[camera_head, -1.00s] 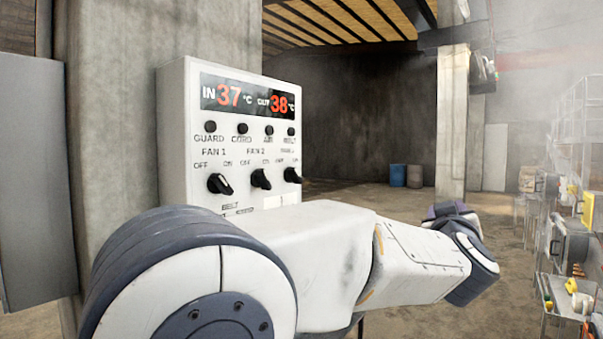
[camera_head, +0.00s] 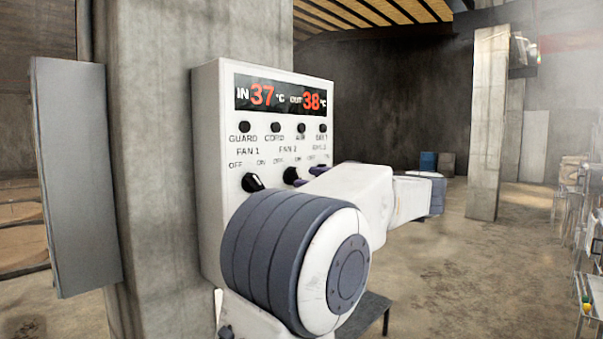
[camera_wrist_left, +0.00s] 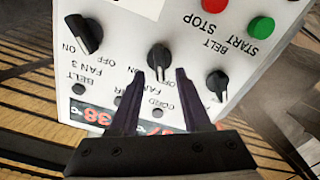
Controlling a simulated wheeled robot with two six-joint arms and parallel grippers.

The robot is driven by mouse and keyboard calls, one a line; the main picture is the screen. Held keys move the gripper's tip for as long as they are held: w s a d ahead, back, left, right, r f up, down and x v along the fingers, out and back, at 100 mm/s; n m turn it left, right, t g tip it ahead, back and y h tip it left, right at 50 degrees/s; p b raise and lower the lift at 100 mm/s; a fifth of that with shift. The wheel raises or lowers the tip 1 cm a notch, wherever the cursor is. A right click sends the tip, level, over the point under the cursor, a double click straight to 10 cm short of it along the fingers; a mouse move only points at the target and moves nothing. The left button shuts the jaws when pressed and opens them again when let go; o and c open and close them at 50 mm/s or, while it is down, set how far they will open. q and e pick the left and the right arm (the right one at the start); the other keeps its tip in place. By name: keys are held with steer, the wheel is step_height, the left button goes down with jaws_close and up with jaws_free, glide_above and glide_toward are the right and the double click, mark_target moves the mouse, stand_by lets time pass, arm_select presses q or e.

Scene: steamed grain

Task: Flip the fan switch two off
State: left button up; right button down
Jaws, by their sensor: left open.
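The fan 2 switch (camera_wrist_left: 160,57) is a black rotary knob on the white control panel (camera_head: 209,150). In the head view the fan 2 knob (camera_head: 291,176) is partly hidden by my left arm. My left gripper (camera_wrist_left: 166,73) is open, and its two dark fingers point at the fan 2 knob, one tip toward each side. I cannot tell whether they touch it. In the head view only purple parts of the left gripper (camera_head: 317,170) show by the panel. The wrist view is upside down. My right gripper is not in view.
The fan 1 knob (camera_wrist_left: 217,82) and fan 3 knob (camera_wrist_left: 90,35) flank it. Green start (camera_wrist_left: 261,27) and red stop (camera_wrist_left: 215,5) buttons are on the same panel. A concrete pillar (camera_head: 150,150) stands behind the panel. Open floor lies to the right.

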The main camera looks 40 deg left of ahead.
mark_target(299, 177)
arm_select(q)
steer(key=shift+w+a+p, duration=0.15)
steer(key=shift+a+p, duration=0.15)
steer(key=shift+a, duration=1.5)
jaws_close()
steer(key=n+b, duration=0.2)
steer(key=shift+n, duration=0.4)
jaws_free()
